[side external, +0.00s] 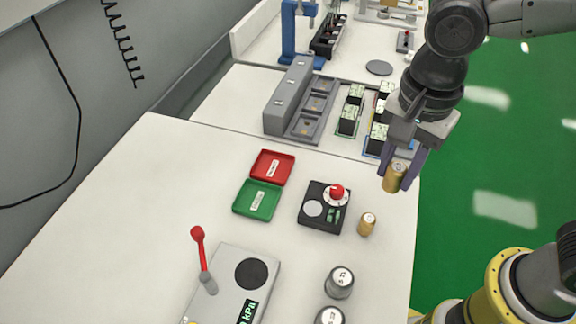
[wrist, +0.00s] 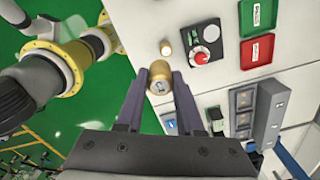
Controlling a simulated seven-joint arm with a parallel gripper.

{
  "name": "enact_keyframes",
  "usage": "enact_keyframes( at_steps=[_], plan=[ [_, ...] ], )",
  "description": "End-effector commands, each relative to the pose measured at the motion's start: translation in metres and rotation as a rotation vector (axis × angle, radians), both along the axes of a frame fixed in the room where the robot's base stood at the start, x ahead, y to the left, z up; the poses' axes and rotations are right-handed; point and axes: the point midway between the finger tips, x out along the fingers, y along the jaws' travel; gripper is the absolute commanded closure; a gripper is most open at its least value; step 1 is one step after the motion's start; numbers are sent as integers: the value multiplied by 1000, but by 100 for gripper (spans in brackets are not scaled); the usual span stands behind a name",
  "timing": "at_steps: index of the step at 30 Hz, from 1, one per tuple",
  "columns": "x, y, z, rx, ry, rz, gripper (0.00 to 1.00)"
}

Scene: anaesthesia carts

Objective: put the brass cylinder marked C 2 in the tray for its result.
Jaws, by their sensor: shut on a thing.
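My gripper (side external: 400,176) is shut on a brass cylinder (side external: 394,180), held upright or nearly so near the right edge of the white table. In the wrist view this cylinder (wrist: 160,72) sits between the fingertips, with a mark on its top too small to read surely. A second brass cylinder (side external: 367,223) stands on the table beside a black box (side external: 318,220) with a red knob and a pale round pad. A red tray (side external: 272,167) and a green tray (side external: 257,200) lie side by side left of the box. Both hold only a label plate.
A grey kPa device (side external: 237,280) with a red lever (side external: 199,245) stands at the front. Two grey cylinders, one nearer the middle (side external: 340,282), stand right of it. A grey rack (side external: 289,97) and dark blocks stand behind. The table's left part is clear.

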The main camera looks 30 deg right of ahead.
Motion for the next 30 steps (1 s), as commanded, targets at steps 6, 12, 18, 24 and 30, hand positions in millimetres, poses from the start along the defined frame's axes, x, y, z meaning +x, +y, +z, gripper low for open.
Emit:
enact_keyframes(
  at_steps=[6, 12, 18, 24, 30],
  plan=[
    [55, 21, 2, -2, 2, 10, 100],
    [100, 29, -12, -2, 2, -9, 100],
    [122, 27, -31, -2, 2, -39, 100],
    [145, 37, -47, 0, 1, -47, 100],
    [178, 57, -64, 0, 1, -47, 100]
  ],
)
